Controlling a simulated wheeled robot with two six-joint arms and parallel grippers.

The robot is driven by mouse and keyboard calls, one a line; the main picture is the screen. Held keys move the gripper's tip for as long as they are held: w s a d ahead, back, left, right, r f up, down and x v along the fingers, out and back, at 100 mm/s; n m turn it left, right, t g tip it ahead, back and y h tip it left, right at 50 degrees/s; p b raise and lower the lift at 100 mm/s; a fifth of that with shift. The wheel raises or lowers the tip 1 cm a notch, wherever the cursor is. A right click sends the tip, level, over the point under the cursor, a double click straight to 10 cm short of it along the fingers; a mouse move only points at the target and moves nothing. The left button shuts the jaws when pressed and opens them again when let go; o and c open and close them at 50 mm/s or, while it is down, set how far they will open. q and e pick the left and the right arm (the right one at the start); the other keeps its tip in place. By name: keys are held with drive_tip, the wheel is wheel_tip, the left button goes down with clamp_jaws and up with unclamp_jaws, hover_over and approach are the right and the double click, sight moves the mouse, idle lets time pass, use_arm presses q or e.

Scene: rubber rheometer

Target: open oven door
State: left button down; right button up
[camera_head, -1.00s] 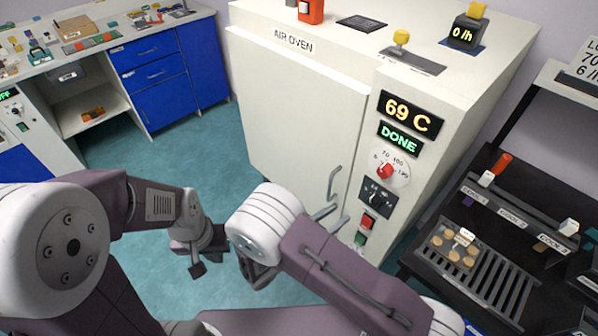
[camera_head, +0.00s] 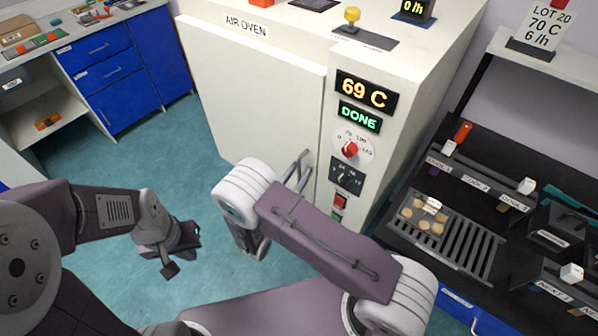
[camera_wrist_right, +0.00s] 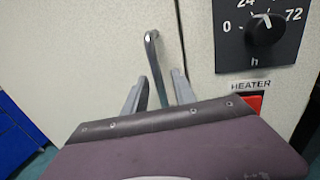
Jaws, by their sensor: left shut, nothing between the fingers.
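The white air oven (camera_head: 345,50) stands at the centre, and its door (camera_head: 250,100) looks closed. The metal door handle (camera_head: 303,163) is near the door's right edge, partly hidden by my right arm. In the right wrist view the handle (camera_wrist_right: 153,60) is an upright bar. My right gripper (camera_wrist_right: 159,82) is open, with one finger on each side of the handle's lower part. Contact cannot be told. My left gripper (camera_head: 184,252) is shut and empty, low over the floor to the left of the oven.
The oven's panel shows 69 C on a display (camera_head: 366,92), a DONE sign (camera_head: 359,116), dials and a heater switch (camera_head: 339,203). A black rack bench (camera_head: 480,215) stands to the right. Blue drawers (camera_head: 95,50) are at the back left. The floor (camera_head: 110,150) left of the oven is clear.

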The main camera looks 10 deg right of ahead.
clamp_jaws()
idle(1.4)
